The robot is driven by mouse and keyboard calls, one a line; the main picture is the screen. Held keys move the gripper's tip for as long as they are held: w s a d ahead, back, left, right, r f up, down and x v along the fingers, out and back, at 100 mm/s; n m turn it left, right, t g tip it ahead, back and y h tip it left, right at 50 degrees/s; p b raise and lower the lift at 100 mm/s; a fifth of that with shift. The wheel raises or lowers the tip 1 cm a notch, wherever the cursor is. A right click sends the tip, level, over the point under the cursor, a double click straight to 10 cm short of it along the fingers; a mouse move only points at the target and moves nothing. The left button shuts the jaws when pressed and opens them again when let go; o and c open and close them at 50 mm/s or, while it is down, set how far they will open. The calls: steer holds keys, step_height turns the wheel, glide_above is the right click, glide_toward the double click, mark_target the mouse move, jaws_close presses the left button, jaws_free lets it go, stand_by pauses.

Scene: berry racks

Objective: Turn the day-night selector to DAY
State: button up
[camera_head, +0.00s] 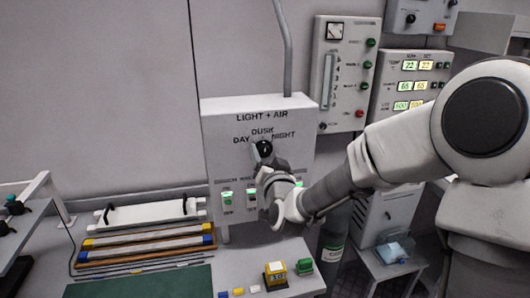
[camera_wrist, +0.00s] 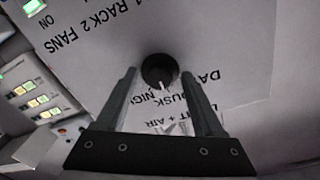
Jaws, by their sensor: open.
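The day-night selector is a round black knob (camera_head: 264,148) on the front of the grey LIGHT + AIR box (camera_head: 225,135). DAY is lettered to its left, DUSK above and NIGHT to its right. In the wrist view the knob (camera_wrist: 158,66) carries a small white pointer toward the DUSK and NIGHT lettering; I cannot tell which of the two it marks. My gripper (camera_head: 265,164) is at the knob, just below it in the head view. In the wrist view its open fingers (camera_wrist: 159,76) stand either side of the knob; whether they touch it is unclear.
Lit green rack fan switches (camera_head: 228,198) sit below the knob, partly behind my gripper. A gauge panel (camera_head: 345,75) and a lit display panel (camera_head: 405,82) are to the right.

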jaws_close()
stand_by(0.4)
steer(key=shift+f+n+b, duration=0.1)
steer(key=shift+n+b, duration=0.2)
steer(key=shift+b, duration=0.35)
steer(key=n+b, duration=0.1)
steer(key=b, duration=0.2)
steer(key=shift+f+n+b, duration=0.2)
steer(key=shift+n+b, duration=0.1)
steer(key=shift+n, duration=0.1)
steer(key=n+b, duration=0.1)
steer(key=b, duration=0.2)
steer(key=shift+n, duration=0.3)
steer(key=n+b, duration=0.3)
steer(key=b, duration=0.2)
steer(key=n+b, duration=0.3)
steer(key=shift+r, duration=0.3)
